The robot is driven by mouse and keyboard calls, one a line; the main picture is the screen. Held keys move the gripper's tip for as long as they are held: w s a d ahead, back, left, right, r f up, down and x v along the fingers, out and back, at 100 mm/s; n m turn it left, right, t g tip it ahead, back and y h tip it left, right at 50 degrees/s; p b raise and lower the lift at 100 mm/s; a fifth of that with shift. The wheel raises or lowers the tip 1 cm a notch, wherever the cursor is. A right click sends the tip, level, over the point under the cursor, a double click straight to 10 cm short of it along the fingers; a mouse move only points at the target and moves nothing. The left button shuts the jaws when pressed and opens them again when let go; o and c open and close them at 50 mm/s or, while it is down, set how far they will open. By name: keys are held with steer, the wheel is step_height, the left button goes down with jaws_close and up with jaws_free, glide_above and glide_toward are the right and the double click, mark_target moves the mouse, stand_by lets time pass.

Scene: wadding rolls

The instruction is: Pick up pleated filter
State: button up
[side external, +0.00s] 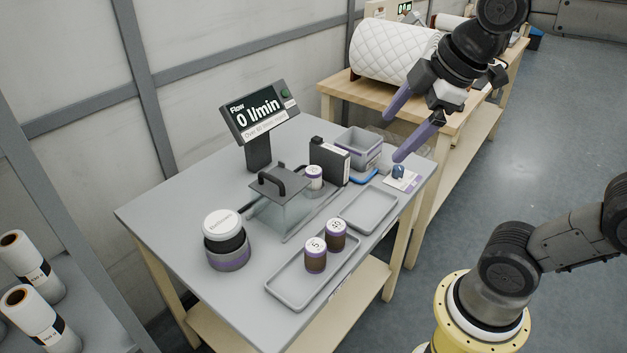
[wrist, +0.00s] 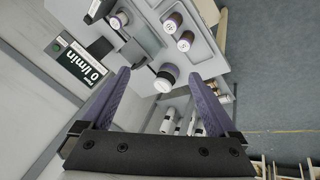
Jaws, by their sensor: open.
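Several small cylinders could be the pleated filter; I cannot tell which one is. Two brown cylinders with pale lettered tops, the front one (side external: 315,262) and the rear one (side external: 336,242), stand upright in the front grey tray (side external: 284,291). The wrist view shows them too, one (wrist: 171,23) near the other (wrist: 185,41). A smaller white-topped cylinder (side external: 314,178) stands at the clear-walled box with a dark handle (side external: 283,181). My gripper (side external: 394,138) is open and empty, high over the table's far right end and apart from all the cylinders.
A flow display (side external: 258,110) stands at the back of the grey table (side external: 182,205). A white-lidded jar (side external: 226,240) sits at the left. An empty tray (side external: 368,209), black case (side external: 329,160) and grey bin (side external: 359,148) are toward the right. A quilted roll (side external: 393,53) lies on the wooden bench behind.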

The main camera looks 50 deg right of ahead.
steer(key=w+d+r+n+g, duration=0.1)
steer(key=w+n, duration=0.1)
steer(key=w, duration=0.3)
steer(key=w+d+r+n, duration=0.1)
steer(key=w+d+n, duration=0.15)
steer(key=w, duration=0.35)
steer(key=n+g, duration=0.3)
steer(key=g, duration=0.1)
glide_above(313, 170)
steer(key=a, duration=0.2)
step_height(313, 170, down, 15)
steer(key=shift+g, duration=0.3)
steer(key=f, duration=0.3)
steer(key=d+f, duration=0.1)
steer(key=f, duration=0.3)
steer(key=d+f, duration=0.1)
steer(key=f, duration=0.3)
steer(key=shift+s+f, duration=0.2)
steer(key=shift+s, duration=0.15)
steer(key=shift+w+f, duration=0.2)
steer(key=shift+f, duration=1.4)
steer(key=shift+w+f, duration=0.15)
steer(key=shift+f, duration=1.45)
steer(key=shift+c, duration=0.2)
jaws_close()
steer(key=shift+r, duration=0.1)
